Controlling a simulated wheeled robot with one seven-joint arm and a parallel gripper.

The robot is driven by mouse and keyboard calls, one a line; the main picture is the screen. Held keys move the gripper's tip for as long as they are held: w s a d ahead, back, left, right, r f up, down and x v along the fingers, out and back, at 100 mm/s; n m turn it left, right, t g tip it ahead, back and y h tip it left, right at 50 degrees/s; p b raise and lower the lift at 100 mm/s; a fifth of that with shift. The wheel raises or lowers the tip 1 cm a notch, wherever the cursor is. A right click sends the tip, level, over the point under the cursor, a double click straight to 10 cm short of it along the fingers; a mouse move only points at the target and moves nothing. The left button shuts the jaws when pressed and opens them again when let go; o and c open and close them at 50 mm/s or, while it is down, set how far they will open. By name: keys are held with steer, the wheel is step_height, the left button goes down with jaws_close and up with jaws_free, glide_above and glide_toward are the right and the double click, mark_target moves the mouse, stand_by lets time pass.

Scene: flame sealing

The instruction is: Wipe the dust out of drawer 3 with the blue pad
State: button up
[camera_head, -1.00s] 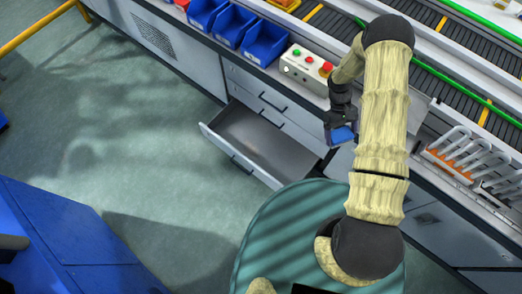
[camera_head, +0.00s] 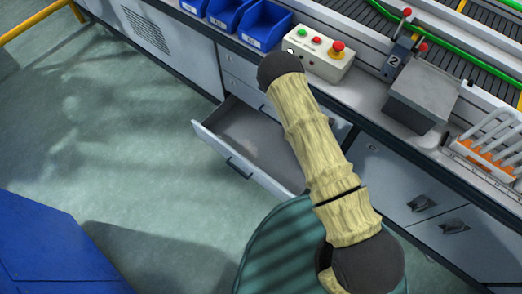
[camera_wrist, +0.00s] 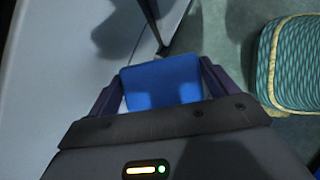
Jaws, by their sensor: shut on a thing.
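One drawer (camera_head: 232,122) stands pulled open from the bench front in the head view. Its grey inside is partly visible, with a faint brownish patch on its floor; I cannot read a number on it. My arm covers its right part. My gripper (camera_wrist: 162,72) shows in the wrist view, shut on the blue pad (camera_wrist: 162,84), which sits squarely between the two dark fingers. The gripper and pad are hidden behind my arm in the head view. A pale grey panel (camera_wrist: 50,75) lies left of the pad in the wrist view; I cannot tell whether they touch.
Blue bins (camera_head: 262,24) and a control box (camera_head: 318,52) with red and green buttons stand on the bench above the drawer. A grey block (camera_head: 422,95) and a rack (camera_head: 490,145) stand to the right. A blue cabinet (camera_head: 50,240) is at lower left. The floor left of the drawer is clear.

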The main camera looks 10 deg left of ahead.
steer(key=w+a+f+n+y+b, duration=0.2)
steer(key=a+f+n+y+b, duration=0.4)
steer(key=a+f+n+b, duration=0.6)
steer(key=w+a+f+n+t+y+b, duration=0.1)
steer(key=a+f+n+y+b, duration=0.5)
steer(key=a+f+n+b, duration=0.6)
steer(key=shift+w+a+f+n+b, duration=0.15)
steer(key=shift+w+f+n+b, duration=0.95)
steer(key=shift+n+b, duration=1.9)
steer(key=shift+s+f+m+b, duration=0.35)
steer(key=shift+m+b, duration=0.35)
